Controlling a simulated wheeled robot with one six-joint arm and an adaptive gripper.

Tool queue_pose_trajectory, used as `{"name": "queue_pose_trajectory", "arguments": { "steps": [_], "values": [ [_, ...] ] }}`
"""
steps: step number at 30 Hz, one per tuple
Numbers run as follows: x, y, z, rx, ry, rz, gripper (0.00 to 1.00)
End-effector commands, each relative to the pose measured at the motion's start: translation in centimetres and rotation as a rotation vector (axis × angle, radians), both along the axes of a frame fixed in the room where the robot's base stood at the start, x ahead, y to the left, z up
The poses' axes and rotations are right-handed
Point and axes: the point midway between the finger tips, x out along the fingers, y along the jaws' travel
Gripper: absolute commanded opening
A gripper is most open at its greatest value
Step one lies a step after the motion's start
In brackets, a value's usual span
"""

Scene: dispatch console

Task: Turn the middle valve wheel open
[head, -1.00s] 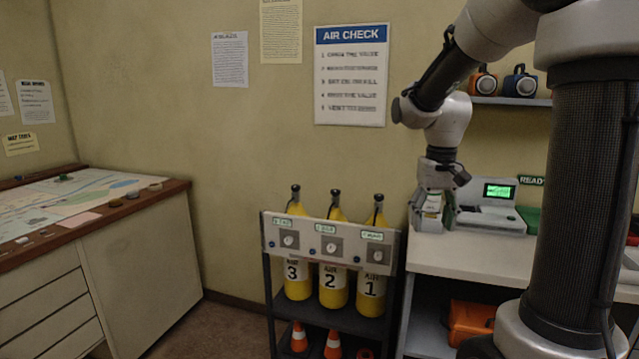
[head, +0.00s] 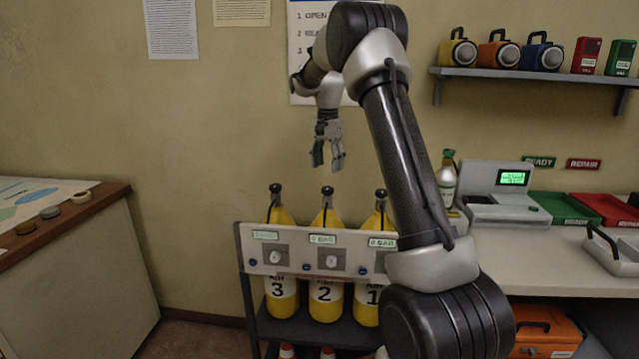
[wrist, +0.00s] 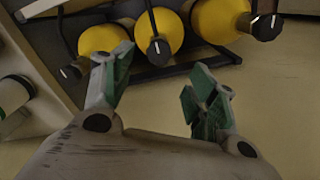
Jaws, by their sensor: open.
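Three yellow air cylinders stand in a rack, marked 3, 2 and 1 from left to right. The middle cylinder (head: 326,300) has a dark valve wheel (head: 327,191) on its top. In the wrist view the middle valve wheel (wrist: 160,50) shows as a black knob with a white mark, between the two fingers in the picture. My gripper (head: 328,166) is open and empty, pointing down above the middle cylinder, clear of the wheel. Its green-padded fingers (wrist: 163,72) show apart in the wrist view. My arm partly hides cylinder 1 (head: 366,303).
The outer valve wheels (head: 275,189) (head: 380,195) are close on either side.

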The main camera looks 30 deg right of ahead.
Motion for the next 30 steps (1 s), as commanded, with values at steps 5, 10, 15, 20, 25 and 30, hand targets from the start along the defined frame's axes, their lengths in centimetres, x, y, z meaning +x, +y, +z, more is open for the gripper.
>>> {"name": "queue_pose_trajectory", "arguments": {
  "steps": [5,10,15,20,25,30],
  "values": [
    [-0.1,0.0,-0.5,0.001,0.005,-0.053,0.58],
    [-0.2,0.1,-3.0,0.001,0.006,-0.056,0.58],
    [-0.1,0.0,-5.8,0.001,0.005,-0.055,0.58],
    [-0.1,0.0,-7.4,0.001,0.005,-0.054,0.58],
    [-0.1,0.0,-7.8,0.000,0.002,-0.054,0.58],
    [-0.1,0.0,-7.8,0.000,0.002,-0.054,0.55]
  ]
}}
